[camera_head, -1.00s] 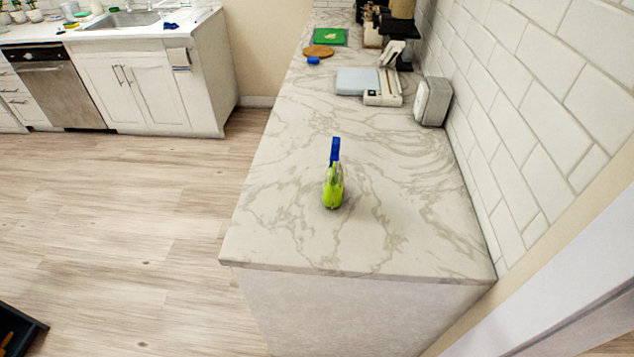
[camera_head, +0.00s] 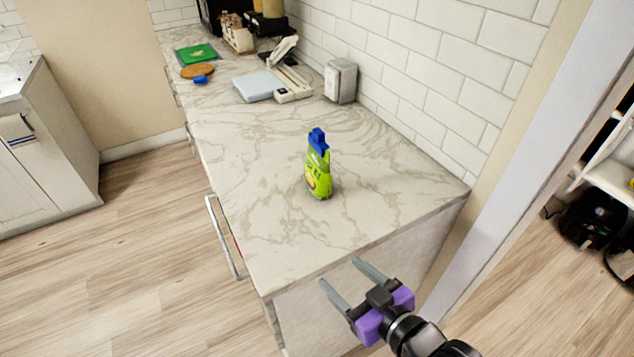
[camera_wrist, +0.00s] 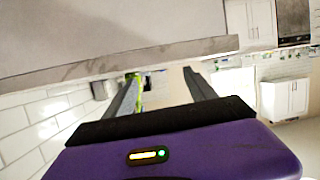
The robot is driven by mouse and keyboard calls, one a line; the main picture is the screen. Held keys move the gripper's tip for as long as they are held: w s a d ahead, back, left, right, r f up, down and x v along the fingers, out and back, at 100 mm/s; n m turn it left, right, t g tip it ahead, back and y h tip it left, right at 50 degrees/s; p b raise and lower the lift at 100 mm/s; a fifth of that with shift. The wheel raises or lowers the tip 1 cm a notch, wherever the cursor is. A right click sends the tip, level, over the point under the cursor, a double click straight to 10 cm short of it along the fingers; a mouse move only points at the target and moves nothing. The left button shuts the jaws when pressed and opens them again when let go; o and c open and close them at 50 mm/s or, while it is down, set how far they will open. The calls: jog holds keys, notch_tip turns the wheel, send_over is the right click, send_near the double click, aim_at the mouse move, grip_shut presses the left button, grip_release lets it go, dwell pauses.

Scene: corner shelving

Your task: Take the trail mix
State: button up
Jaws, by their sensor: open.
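A bright green package with a blue top (camera_head: 318,176) stands upright on the marble counter (camera_head: 260,235), near its near end. Its label is too small to read, so I cannot tell whether it is the trail mix. My gripper (camera_head: 338,270), with a purple body and two grey fingers, is open and empty at the counter's near edge, in front of and apart from the package. In the wrist view my gripper (camera_wrist: 161,73) shows both fingers spread; a bit of green package (camera_wrist: 138,103) shows beside the left finger, mostly hidden.
A tiled wall (camera_head: 420,90) runs along the counter's right side. A grey box (camera_head: 341,80), a white device (camera_head: 291,82) and a cutting board (camera_head: 197,54) stand farther back. A drawer handle (camera_head: 222,238) sticks out at left. The counter around the package is clear.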

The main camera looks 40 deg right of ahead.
aim_at(330, 175)
jog(key=shift+m+h, duration=0.4)
jog(key=shift+m, duration=0.2)
jog(key=w+d, duration=0.2)
jog(key=w, duration=0.1)
jog(key=w+d+r, duration=0.1)
jog(key=w+d, duration=0.2)
jog(key=w+d+b, duration=0.1)
jog(key=w+d, duration=0.1)
jog(key=w, duration=0.2)
jog(key=shift+d+r, duration=0.2)
jog(key=shift+r, duration=0.1)
jog(key=shift+m+g, duration=0.3)
jog(key=shift+g, duration=0.1)
jog(key=w+d+r, duration=0.1)
jog(key=w+d, duration=0.1)
jog(key=w+d+r, duration=0.2)
jog(key=w+d+r+b, duration=0.1)
jog(key=w+d, duration=0.1)
jog(key=shift+w+d+r, duration=0.3)
jog(key=shift+w+d, duration=0.05)
jog(key=shift+w, duration=0.05)
jog(key=shift+x, duration=0.85)
jog(key=shift+f+p+x, duration=0.2)
jog(key=shift+x, duration=1.25)
jog(key=shift+f+p+x, duration=0.15)
jog(key=shift+p+x, duration=0.05)
jog(key=shift+x, duration=1.3)
jog(key=shift+s+a, duration=0.15)
jog(key=shift+a, duration=0.05)
grip_shut()
